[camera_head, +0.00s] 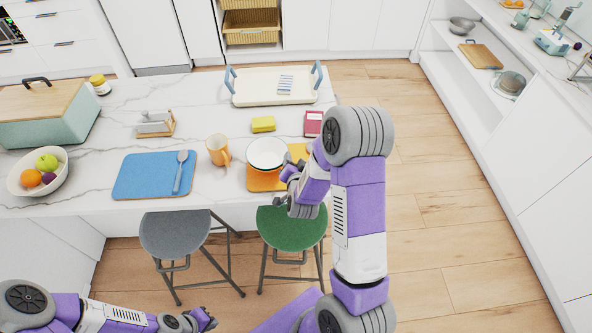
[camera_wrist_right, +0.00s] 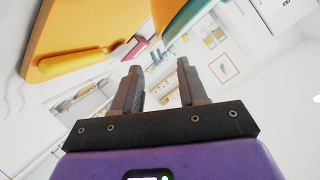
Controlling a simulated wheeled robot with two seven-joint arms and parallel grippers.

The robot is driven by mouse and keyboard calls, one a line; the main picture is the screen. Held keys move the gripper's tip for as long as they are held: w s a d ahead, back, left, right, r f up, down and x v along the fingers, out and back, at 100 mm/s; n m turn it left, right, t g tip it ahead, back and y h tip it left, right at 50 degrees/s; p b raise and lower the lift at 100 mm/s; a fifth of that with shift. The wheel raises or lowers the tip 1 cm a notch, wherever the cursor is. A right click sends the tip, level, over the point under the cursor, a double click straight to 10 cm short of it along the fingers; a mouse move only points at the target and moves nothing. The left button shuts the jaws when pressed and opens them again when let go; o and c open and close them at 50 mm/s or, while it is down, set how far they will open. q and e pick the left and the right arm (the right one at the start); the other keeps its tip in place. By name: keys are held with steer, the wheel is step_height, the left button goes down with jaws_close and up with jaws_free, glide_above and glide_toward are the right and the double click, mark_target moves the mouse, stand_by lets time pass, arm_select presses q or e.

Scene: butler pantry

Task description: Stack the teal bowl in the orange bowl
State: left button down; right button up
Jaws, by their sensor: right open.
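The orange bowl (camera_head: 262,182) stands on an orange board near the counter's front edge. A round, white, dark-rimmed interior shows at its top in the head view. In the right wrist view a teal curved surface, apparently the teal bowl (camera_wrist_right: 190,28), lies directly beside the orange bowl (camera_wrist_right: 165,12), on the side away from the board. How deep it sits cannot be told. My right gripper (camera_head: 287,182) is open and empty, just right of the bowls; its fingers also show in the right wrist view (camera_wrist_right: 160,85). My left gripper (camera_head: 207,320) is low at the bottom, away from the counter; its jaws are unclear.
The orange board (camera_head: 298,152) lies under the bowl. An orange mug (camera_head: 218,150) stands close left, beside a blue board (camera_head: 140,178) with a spoon. A yellow sponge (camera_head: 263,124) and red box (camera_head: 313,123) lie behind. Two stools stand in front.

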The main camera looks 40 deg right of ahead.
steer(key=shift+p+v, duration=2.55)
steer(key=shift+v, duration=0.35)
steer(key=s+a+f+n+g+y, duration=0.2)
steer(key=a+f+n+g+y, duration=0.1)
steer(key=a+f, duration=0.3)
steer(key=s+a+f+n+g+y, duration=0.2)
steer(key=s+a+f+y, duration=0.15)
steer(key=a+f, duration=0.35)
steer(key=s+a+f+n+g+y, duration=0.4)
steer(key=s+a+n+g, duration=0.1)
steer(key=s+a, duration=0.5)
steer(key=shift+s+g, duration=0.25)
steer(key=shift+g, duration=0.65)
steer(key=shift+f+y, duration=0.25)
